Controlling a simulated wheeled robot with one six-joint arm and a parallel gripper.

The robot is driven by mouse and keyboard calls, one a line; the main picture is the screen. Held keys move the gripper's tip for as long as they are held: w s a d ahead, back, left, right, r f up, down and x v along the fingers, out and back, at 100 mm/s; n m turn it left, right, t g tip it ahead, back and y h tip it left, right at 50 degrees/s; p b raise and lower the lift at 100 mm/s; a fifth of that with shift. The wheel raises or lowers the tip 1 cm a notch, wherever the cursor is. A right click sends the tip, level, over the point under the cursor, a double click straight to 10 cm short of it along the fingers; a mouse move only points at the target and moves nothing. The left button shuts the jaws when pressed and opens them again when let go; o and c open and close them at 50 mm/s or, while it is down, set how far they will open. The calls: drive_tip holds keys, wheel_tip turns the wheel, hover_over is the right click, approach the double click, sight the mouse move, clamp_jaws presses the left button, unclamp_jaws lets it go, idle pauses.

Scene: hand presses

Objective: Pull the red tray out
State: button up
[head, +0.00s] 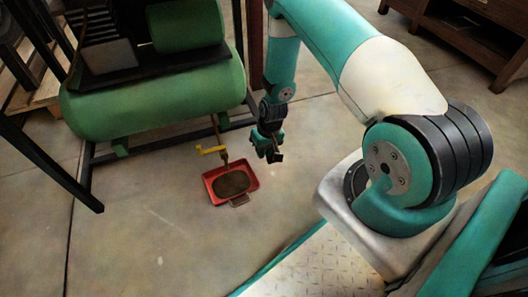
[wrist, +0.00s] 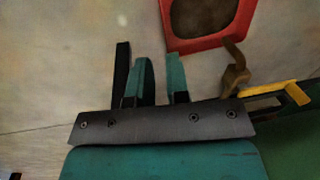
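A green tank (head: 155,103) on a dark frame stands behind the tray. A drain pipe with a tap (wrist: 235,70) and yellow lever (head: 210,150) comes down at the tray's far side. The floor (head: 150,240) in front is clear. A wooden cabinet (head: 475,35) stands far right.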

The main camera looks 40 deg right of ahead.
sight(257, 180)
drive_tip(key=a+f+b, duration=0.1)
drive_tip(key=f+b, duration=0.2)
drive_tip(key=f, duration=0.2)
drive_tip(key=a+f+b, duration=0.1)
drive_tip(key=f+b, duration=0.2)
drive_tip(key=f, duration=0.3)
drive_tip(key=a+f+b, duration=0.1)
drive_tip(key=f+b, duration=0.2)
drive_tip(key=f, duration=0.3)
drive_tip(key=shift+w+f+b, duration=0.1)
drive_tip(key=shift+w+b, duration=0.2)
drive_tip(key=shift+b, duration=0.1)
clamp_jaws()
